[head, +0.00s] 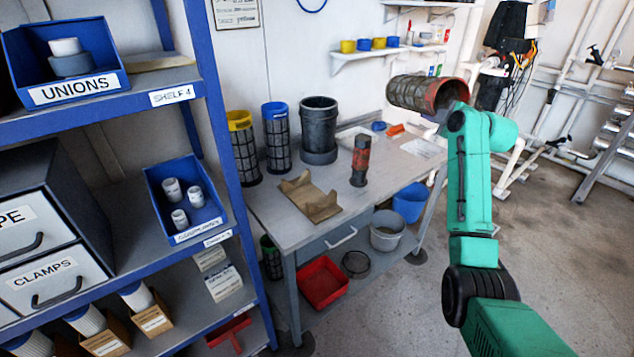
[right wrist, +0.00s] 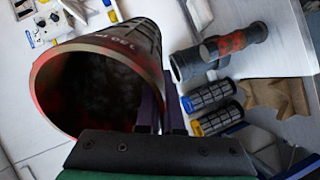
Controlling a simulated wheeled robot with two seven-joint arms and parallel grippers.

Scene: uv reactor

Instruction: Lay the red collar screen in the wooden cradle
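The red collar screen (head: 418,93) is a mesh cylinder with a red ring at one end. It is held in the air above the bench's right end, lying roughly level. My right gripper (head: 446,110) is at its red end. In the right wrist view the screen's open red-rimmed mouth (right wrist: 90,85) is close up, and the fingers (right wrist: 160,112) are shut on its wall. The wooden cradle (head: 308,198) sits empty at the bench's front left, well away from the screen; it also shows in the right wrist view (right wrist: 283,98). My left gripper is out of view.
On the grey bench (head: 265,208) stand a yellow collar screen (head: 243,150), a blue collar screen (head: 277,138), a black canister (head: 318,130) and a red-and-grey cylinder (head: 361,160) right of the cradle. A blue shelf rack (head: 222,130) stands left. A wall shelf (head: 390,53) is behind.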

